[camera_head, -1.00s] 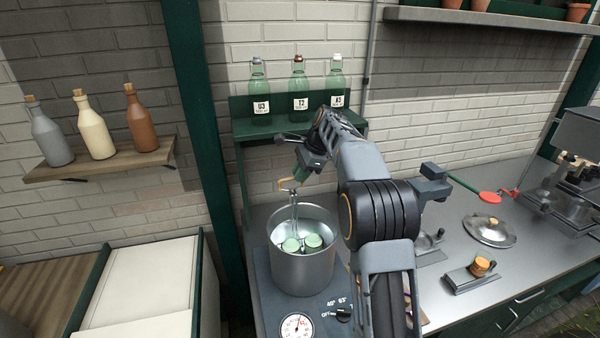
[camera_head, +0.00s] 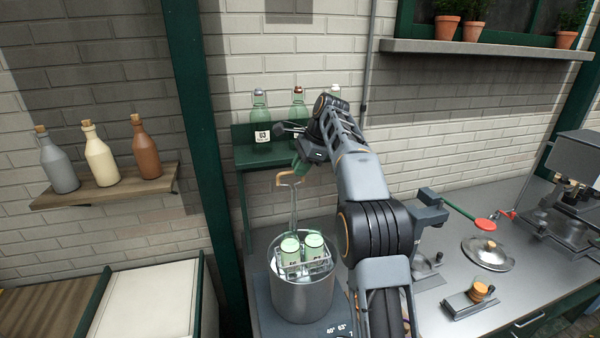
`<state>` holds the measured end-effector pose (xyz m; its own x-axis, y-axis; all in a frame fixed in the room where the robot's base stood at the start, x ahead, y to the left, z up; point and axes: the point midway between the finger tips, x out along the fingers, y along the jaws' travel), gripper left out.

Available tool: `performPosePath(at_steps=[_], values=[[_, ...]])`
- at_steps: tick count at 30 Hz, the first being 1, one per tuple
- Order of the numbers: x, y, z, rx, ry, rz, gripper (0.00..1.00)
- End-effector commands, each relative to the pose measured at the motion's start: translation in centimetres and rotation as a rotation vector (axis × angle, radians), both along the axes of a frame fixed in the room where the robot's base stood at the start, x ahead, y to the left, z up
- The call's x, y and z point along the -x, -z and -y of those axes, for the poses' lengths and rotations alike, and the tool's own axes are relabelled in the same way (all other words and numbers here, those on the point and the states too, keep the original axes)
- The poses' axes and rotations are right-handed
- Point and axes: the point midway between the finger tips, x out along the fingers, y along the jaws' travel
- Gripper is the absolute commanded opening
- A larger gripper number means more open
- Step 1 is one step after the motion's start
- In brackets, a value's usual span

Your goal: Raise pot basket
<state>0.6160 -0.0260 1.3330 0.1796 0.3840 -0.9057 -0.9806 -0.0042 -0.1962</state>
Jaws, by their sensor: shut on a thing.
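The wire pot basket (camera_head: 304,267) sits high in the steel pot (camera_head: 302,299), its rack showing near the pot's rim. Green-capped jars (camera_head: 290,246) stand in it, with their upper parts above the rim. A tall metal stem rises from the basket to a copper-coloured handle (camera_head: 287,178). My gripper (camera_head: 299,172) is at the top of this handle, shut on it, above the pot. The fingertips are partly hidden by my wrist. The lower part of the basket is hidden inside the pot.
A green shelf (camera_head: 262,155) with labelled bottles stands close behind my wrist. A wooden wall shelf (camera_head: 108,188) with three bottles is at left. A lid (camera_head: 487,253) and a small device (camera_head: 470,300) lie on the counter at right.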

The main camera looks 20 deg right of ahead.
Motion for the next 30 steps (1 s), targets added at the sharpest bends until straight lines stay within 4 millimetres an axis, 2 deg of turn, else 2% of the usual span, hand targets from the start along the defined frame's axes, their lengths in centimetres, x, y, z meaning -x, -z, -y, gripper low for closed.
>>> performPosePath(at_steps=[8,9,15,24,30], values=[[0.0,-0.2,0.0,0.001,-0.001,0.008,0.00],[0.0,-0.2,0.0,0.001,-0.001,0.008,0.18],[0.0,-0.1,0.0,0.001,0.000,0.003,0.37],[0.0,-0.2,0.1,0.001,0.001,0.001,0.38],[0.2,-1.7,0.9,0.000,0.003,0.004,0.38]])
